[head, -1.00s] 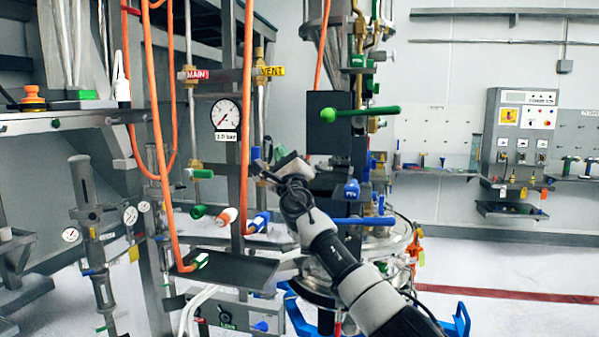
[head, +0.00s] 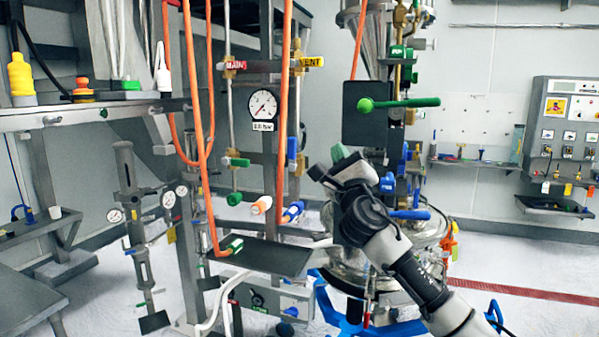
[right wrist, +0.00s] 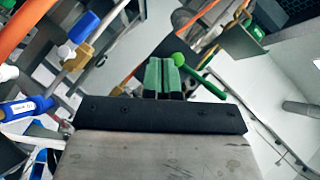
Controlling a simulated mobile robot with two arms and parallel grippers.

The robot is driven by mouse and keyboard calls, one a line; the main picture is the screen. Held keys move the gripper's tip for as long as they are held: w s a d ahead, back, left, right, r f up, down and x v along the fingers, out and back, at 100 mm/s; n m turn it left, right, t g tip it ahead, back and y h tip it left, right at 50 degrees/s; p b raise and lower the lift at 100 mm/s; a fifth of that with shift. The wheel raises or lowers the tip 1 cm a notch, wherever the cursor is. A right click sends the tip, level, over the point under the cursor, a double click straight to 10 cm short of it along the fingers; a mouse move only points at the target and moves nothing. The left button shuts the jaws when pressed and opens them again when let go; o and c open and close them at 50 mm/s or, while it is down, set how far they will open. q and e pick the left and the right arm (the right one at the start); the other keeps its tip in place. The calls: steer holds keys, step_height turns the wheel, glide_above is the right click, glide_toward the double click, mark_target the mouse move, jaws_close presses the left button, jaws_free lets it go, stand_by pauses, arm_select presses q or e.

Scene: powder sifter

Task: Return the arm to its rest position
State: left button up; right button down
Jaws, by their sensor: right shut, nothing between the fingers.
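My right arm (head: 405,265) comes in from the lower right in the head view and reaches up and left. My right gripper (head: 340,155) is at its end, shut and empty, in front of the sifter column. Its green fingertips (right wrist: 163,76) lie side by side in the right wrist view. In the head view the gripper appears just below the dark box and left of the blue valve handles; the gap in depth cannot be told. My left gripper is not in view.
A green lever handle (head: 415,102) sticks out above the gripper. Orange hoses (head: 283,100) hang at its left, near a pressure gauge (head: 263,105). A dark tray (head: 262,256) is lower left. A control panel (head: 568,125) is on the right wall. Open floor lies at lower right.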

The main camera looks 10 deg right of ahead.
steer(key=w+d+f+m+g+b, duration=0.15)
steer(key=f+m+g, duration=0.35)
steer(key=f, duration=1.2)
steer(key=w+d+f+m+g, duration=0.1)
steer(key=w+f+m+g, duration=0.15)
steer(key=f+m, duration=0.95)
steer(key=s+f+m+g+b, duration=0.1)
steer(key=s+f+m+g, duration=0.35)
steer(key=f, duration=1.35)
steer(key=s+f+g, duration=0.1)
steer(key=s+f, duration=0.6)
steer(key=f, duration=1)
steer(key=s+f+m+g+b, duration=0.2)
steer(key=s+f+m+g, duration=0.55)
steer(key=s+f, duration=1.45)
steer(key=s+a+f+m+g, duration=0.1)
steer(key=s+f+m, duration=0.2)
steer(key=s, duration=0.8)
steer(key=s+a+f+m+g, duration=0.1)
steer(key=s+f+m, duration=0.3)
steer(key=s, duration=0.7)
steer(key=s+a+f+m+g+y, duration=0.1)
steer(key=s+f+m, duration=0.3)
steer(key=s, duration=0.6)
steer(key=shift+s+a+m+b, duration=0.3)
steer(key=shift+s+m, duration=0.1)
steer(key=shift+m, duration=0.8)
